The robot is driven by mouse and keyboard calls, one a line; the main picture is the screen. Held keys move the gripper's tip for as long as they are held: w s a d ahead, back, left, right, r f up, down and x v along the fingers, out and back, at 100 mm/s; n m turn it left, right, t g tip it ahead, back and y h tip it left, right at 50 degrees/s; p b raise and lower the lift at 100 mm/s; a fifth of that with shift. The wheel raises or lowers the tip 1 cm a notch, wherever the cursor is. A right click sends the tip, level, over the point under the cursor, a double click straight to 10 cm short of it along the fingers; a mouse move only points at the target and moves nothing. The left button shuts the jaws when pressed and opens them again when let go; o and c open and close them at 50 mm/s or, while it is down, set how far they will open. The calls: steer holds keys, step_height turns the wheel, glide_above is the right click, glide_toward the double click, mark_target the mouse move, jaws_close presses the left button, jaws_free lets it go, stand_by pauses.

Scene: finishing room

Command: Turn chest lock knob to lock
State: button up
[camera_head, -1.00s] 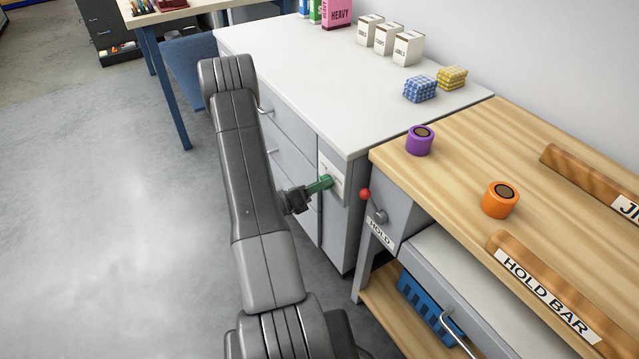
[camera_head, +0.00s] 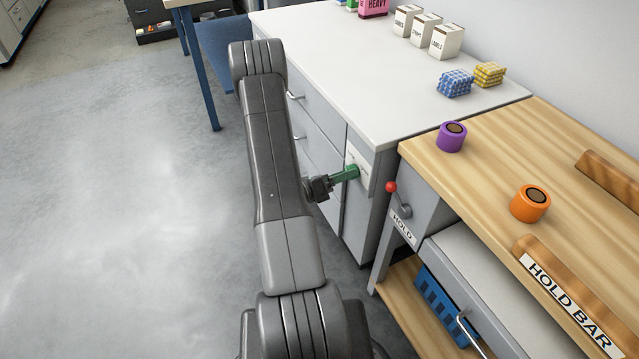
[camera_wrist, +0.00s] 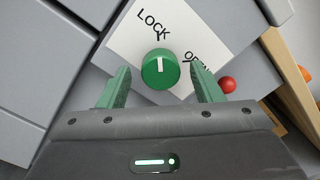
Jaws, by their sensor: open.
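The chest lock knob (camera_wrist: 160,68) is round and green with a white pointer mark. It sits on a white plate (camera_wrist: 128,48) lettered LOCK and OPEN. The mark runs upward in the wrist view, toward the tick below LOCK; OPEN is to its right. My gripper (camera_wrist: 160,88) is open, its green fingers on either side of the knob with a visible gap at each side. In the head view my gripper (camera_head: 345,174) reaches the front of the grey chest (camera_head: 362,212), where the knob itself is hidden.
A wooden bench (camera_head: 480,165) stands close to the right. Its red-tipped lever (camera_head: 391,187), marked HOLD, is near my gripper and also shows in the wrist view (camera_wrist: 228,85). The chest's drawer handles (camera_head: 295,96) stick out beside my arm. The floor at left is clear.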

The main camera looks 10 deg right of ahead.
steer(key=v, duration=1.3)
steer(key=shift+d+f, duration=0.1)
steer(key=x, duration=1.3)
steer(key=shift+w+d, duration=0.15)
steer(key=shift+d, duration=0.2)
steer(key=shift+a, duration=0.1)
stand_by(0.3)
steer(key=v, duration=1.4)
steer(key=w+d+m+b, duration=0.4)
steer(key=d+m+b, duration=0.5)
steer(key=d+m, duration=0.4)
steer(key=shift+w+r+m+g, duration=0.3)
steer(key=shift+w+m, duration=0.1)
steer(key=shift+m, duration=0.1)
stand_by(0.7)
steer(key=shift+d, duration=0.15)
